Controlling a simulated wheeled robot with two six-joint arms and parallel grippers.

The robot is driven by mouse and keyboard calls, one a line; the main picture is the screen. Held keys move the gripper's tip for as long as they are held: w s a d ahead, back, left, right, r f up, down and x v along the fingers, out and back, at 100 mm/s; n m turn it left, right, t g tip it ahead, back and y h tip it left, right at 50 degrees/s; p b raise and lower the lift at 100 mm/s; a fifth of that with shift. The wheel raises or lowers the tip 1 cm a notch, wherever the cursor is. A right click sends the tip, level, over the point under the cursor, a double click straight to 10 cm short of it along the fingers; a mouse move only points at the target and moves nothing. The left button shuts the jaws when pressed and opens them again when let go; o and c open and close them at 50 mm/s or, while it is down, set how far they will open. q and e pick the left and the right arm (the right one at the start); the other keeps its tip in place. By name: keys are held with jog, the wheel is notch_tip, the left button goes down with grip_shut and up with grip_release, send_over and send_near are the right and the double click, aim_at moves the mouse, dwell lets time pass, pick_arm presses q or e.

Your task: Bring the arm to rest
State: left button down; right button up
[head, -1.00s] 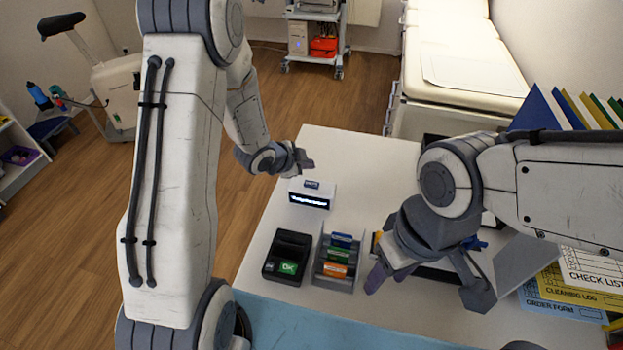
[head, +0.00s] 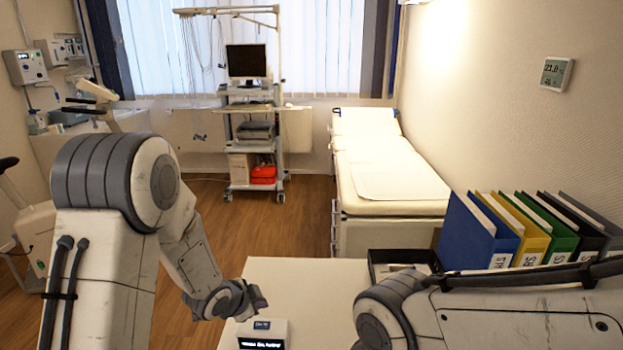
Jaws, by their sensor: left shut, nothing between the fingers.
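The gripper is shut and empty, just behind and above a small white box with a lit display (head: 262,334). I cannot tell whether it touches the box. My right arm crosses the lower right of the head view; its gripper is below the picture edge and hidden.
Coloured binders (head: 505,235) stand at the right by the wall, behind my right arm. A black tray (head: 400,262) lies at the desk's back edge. Beyond are an examination couch (head: 385,180) and a trolley with a monitor (head: 250,125). Wooden floor is open between.

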pick_arm(q)
jog(key=s+d+r+n+g+y, duration=0.25)
jog(key=s+d+r, duration=0.5)
jog(key=s, duration=0.45)
jog(key=s+d+r+n+g, duration=0.1)
jog(key=s+r+g, duration=0.1)
jog(key=s, duration=0.7)
jog(key=s+d+r+n+g, duration=0.1)
jog(key=s+r+n+g, duration=0.1)
jog(key=s, duration=0.8)
jog(key=shift+s+r+g+h, duration=0.15)
jog(key=shift+r+g+h, duration=0.2)
jog(key=shift+g, duration=0.3)
